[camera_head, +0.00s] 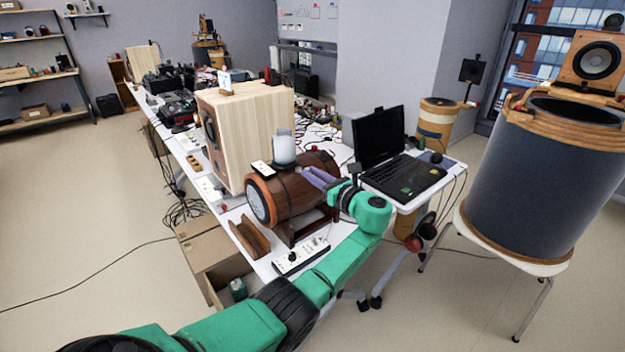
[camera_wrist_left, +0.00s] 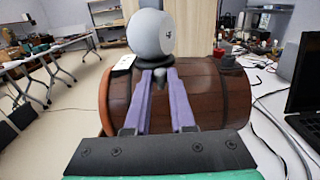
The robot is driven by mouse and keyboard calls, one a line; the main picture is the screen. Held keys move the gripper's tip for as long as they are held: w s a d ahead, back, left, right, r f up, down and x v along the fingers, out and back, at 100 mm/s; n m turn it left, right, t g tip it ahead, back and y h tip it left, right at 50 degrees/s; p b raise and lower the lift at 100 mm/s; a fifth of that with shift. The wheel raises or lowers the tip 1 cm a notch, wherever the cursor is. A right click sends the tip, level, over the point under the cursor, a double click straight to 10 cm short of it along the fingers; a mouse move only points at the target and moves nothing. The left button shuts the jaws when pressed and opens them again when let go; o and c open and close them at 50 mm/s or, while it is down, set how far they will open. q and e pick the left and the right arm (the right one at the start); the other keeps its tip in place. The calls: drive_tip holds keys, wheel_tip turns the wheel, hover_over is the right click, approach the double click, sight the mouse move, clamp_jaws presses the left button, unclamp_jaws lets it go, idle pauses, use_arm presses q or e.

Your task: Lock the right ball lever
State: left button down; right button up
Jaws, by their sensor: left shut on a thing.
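A dark wooden barrel speaker (camera_head: 300,190) lies on its side in a wooden cradle on the white table. A light grey rounded body (camera_head: 284,147) stands on a black base on top of it; it shows as a grey ball in the left wrist view (camera_wrist_left: 150,33). My left gripper (camera_head: 312,176) reaches the barrel's near side. Its purple fingers (camera_wrist_left: 158,78) are close together around a small grey part just below the ball, seemingly a lever, mostly hidden by the fingers. A small red knob (camera_wrist_left: 219,52) stands right of the ball. My right gripper is not in view.
A black laptop (camera_head: 385,155) stands right of the barrel. A large pale wooden speaker box (camera_head: 255,125) is behind it. A power strip (camera_head: 300,255) and a brown wooden piece (camera_head: 249,239) lie in front. Loose cables cover the table behind.

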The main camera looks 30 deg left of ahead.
use_arm(q)
drive_tip(key=c, duration=0.8)
unclamp_jaws()
drive_tip(key=shift+a, duration=0.1)
drive_tip(key=shift+o, duration=0.2)
drive_tip(key=b+v, duration=0.2)
drive_tip(key=v, duration=1.2)
drive_tip(key=shift+d, duration=0.3)
